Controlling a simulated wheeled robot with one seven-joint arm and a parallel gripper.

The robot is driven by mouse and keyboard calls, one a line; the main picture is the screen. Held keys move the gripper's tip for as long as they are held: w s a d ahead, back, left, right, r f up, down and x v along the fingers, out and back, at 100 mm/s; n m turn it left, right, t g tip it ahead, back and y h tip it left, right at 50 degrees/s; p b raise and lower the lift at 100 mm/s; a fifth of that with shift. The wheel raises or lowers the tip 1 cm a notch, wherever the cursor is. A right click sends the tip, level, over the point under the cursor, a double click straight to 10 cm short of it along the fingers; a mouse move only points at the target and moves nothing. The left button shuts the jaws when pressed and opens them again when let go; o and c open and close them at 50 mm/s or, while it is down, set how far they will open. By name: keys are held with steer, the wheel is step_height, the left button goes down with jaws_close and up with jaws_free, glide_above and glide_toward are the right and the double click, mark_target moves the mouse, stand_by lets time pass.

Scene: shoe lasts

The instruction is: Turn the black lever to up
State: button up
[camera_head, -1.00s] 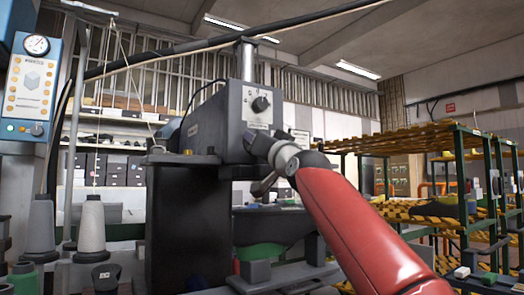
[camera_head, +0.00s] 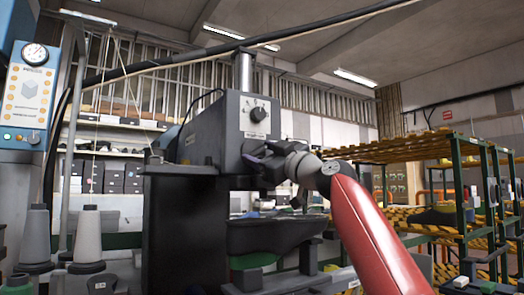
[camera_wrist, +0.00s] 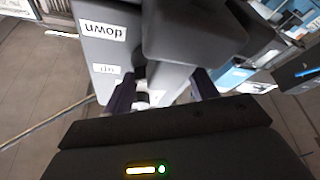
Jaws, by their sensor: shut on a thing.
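The grey press machine (camera_head: 228,128) carries a dial (camera_head: 257,114) on its front face. My gripper (camera_head: 262,160) is at this face below the dial, and my own wrist hides most of what lies there. In the wrist view my gripper (camera_wrist: 163,90) has its two dark fingers on either side of a small part between them. This part, which I take for the black lever (camera_wrist: 141,84), is mostly hidden, and its angle is hard to tell. A white "down" label (camera_wrist: 103,30) and a smaller "up" label (camera_wrist: 106,69) appear upside down on the dark housing.
Grey thread cones (camera_head: 87,236) stand at the left beside a blue panel with a gauge (camera_head: 35,53). A rack with yellow-black striped shelves (camera_head: 405,150) stands at the right. A black cable (camera_head: 200,52) crosses overhead.

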steer(key=shift+n+g, duration=0.4)
steer(key=shift+n, duration=0.5)
steer(key=o, duration=0.7)
steer(key=shift+f, duration=0.1)
steer(key=shift+s+d+f+b, duration=0.2)
steer(key=shift+d+b, duration=0.1)
steer(key=b+v, duration=0.5)
steer(key=v, duration=0.2)
